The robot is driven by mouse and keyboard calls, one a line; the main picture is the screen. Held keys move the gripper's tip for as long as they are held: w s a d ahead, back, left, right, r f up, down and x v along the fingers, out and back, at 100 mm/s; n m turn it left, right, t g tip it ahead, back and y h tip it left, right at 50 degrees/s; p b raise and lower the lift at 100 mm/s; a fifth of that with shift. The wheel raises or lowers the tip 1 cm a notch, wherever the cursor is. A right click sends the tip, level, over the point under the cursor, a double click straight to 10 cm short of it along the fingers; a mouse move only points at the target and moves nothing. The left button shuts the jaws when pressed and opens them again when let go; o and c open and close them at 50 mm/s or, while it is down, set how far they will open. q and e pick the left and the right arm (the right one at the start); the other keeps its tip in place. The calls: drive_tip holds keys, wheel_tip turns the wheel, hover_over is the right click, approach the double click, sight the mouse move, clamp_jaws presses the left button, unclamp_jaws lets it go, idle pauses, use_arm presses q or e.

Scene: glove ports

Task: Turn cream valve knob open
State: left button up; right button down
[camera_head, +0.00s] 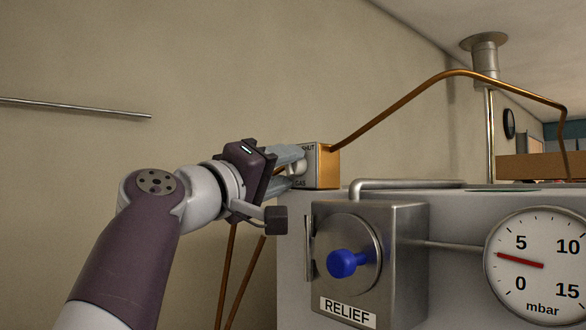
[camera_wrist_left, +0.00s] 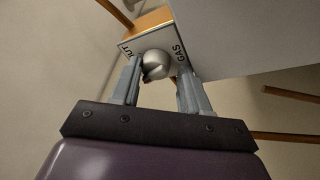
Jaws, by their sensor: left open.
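The cream valve knob (camera_wrist_left: 156,64) is a pale, rounded knob with a dark notch on one side. It sits on the face of a small brass-sided valve box (camera_head: 324,166) marked "SHUT" and "GAS". My left gripper (camera_head: 298,160) reaches the box from the left, and its fingers cover most of the knob in the head view. In the left wrist view, the open fingers stand on either side of the knob. The left finger is very close to it, and I cannot tell whether it touches. My right gripper is not in view.
A steel RELIEF box (camera_head: 402,245) with a blue knob (camera_head: 347,263) stands just below and right of my left gripper. A pressure gauge (camera_head: 541,265) is at the far right. A copper pipe (camera_head: 400,104) rises from the valve box. The wall at left has a metal rail (camera_head: 75,107).

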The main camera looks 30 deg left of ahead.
use_arm(q)
drive_tip(key=shift+s, duration=0.1)
drive_tip(key=shift+s+d+r, duration=0.1)
drive_tip(key=shift+s+d, duration=0.1)
drive_tip(key=shift+s, duration=0.1)
drive_tip(key=shift+c, duration=1.2)
drive_tip(key=shift+s+d, duration=0.1)
drive_tip(key=c, duration=0.5)
drive_tip(key=n+p, duration=0.2)
drive_tip(key=n, duration=0.1)
drive_tip(key=n+g+y+p, duration=0.1)
drive_tip(key=n, duration=0.2)
drive_tip(key=shift+r+y+p, duration=0.15)
drive_tip(key=shift+y+p, duration=0.15)
drive_tip(key=shift+p, duration=0.1)
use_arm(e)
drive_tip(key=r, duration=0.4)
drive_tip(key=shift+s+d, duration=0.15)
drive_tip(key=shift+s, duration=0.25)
